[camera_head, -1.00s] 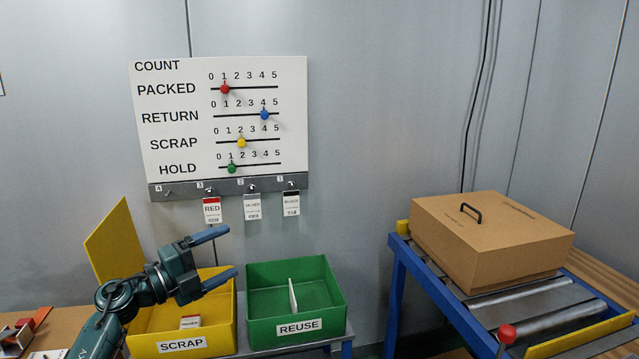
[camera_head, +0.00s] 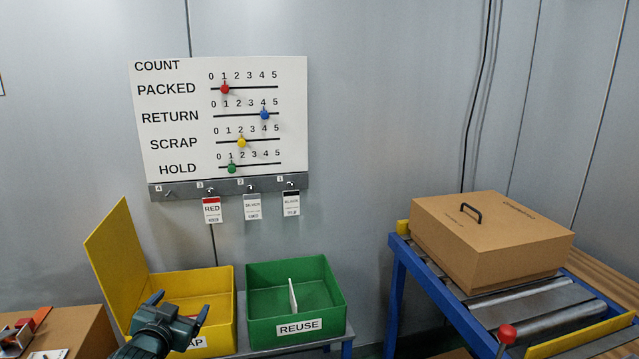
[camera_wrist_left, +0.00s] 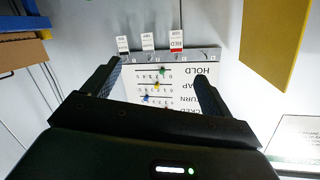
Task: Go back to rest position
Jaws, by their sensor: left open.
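My left gripper (camera_head: 173,311) is at the lower left of the head view, low in front of the yellow SCRAP bin (camera_head: 215,285), and covers part of its label. Its two fingers are spread and nothing is between them. In the left wrist view the open fingers (camera_wrist_left: 150,85) frame the count board, which appears upside down and apart from them. My right gripper is not in view.
The white count board (camera_head: 290,120) hangs on the wall with tags on hooks below. A green REUSE bin (camera_head: 262,325) stands beside the yellow bin. A closed cardboard box (camera_head: 470,250) sits on the blue-framed roller conveyor (camera_head: 425,280) at right.

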